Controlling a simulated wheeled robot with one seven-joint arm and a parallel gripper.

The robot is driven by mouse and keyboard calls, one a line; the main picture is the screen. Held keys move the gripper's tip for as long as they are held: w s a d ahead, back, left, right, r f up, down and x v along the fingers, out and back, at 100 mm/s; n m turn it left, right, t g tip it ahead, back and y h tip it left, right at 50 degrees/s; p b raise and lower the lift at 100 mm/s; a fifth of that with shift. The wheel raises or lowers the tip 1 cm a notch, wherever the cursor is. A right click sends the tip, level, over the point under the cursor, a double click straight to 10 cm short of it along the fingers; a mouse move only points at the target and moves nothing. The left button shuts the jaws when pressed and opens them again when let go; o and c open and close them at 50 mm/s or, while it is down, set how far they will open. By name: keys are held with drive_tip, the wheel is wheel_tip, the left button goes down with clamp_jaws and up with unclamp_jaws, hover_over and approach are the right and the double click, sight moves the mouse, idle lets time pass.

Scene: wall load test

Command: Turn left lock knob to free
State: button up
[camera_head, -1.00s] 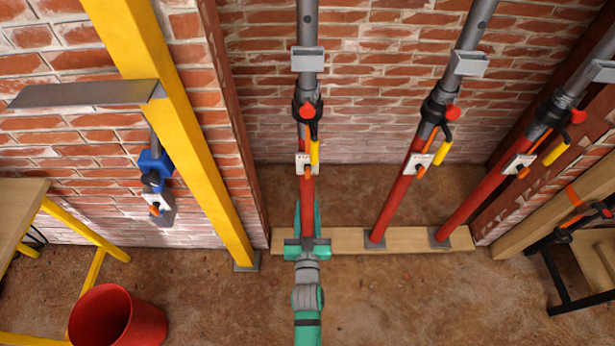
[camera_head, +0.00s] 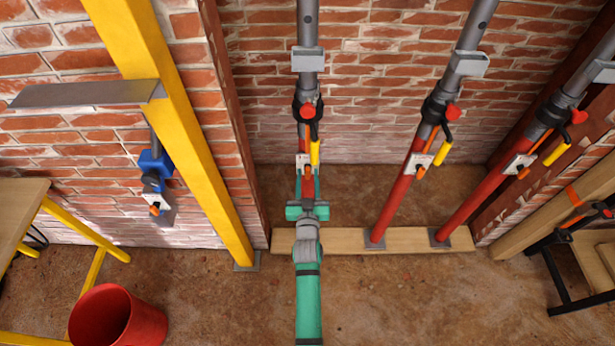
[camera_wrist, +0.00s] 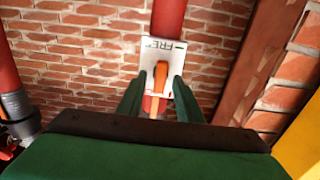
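The left red prop (camera_head: 307,137) stands upright in the middle of the head view. Its white lock plate (camera_head: 299,159) sits below a yellow-and-orange handle. In the wrist view the plate (camera_wrist: 180,68) reads "FREE" upside down, with a line mark beside the word. The orange lock knob (camera_wrist: 161,72) stands on the plate, roughly along the prop. My gripper (camera_wrist: 159,80) is open, one green finger on each side of the knob with visible gaps. In the head view my gripper (camera_head: 307,184) is just below the plate. Contact with the knob cannot be seen.
Two more red props (camera_head: 397,200) (camera_head: 472,203) lean at the right with similar plates. A yellow post (camera_head: 190,135) and a blue clamp device (camera_head: 155,165) are at the left. A red bucket (camera_head: 117,318) stands front left. A wooden board (camera_head: 350,240) lies at the props' feet.

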drive_tip(key=shift+w, duration=0.15)
clamp_jaws()
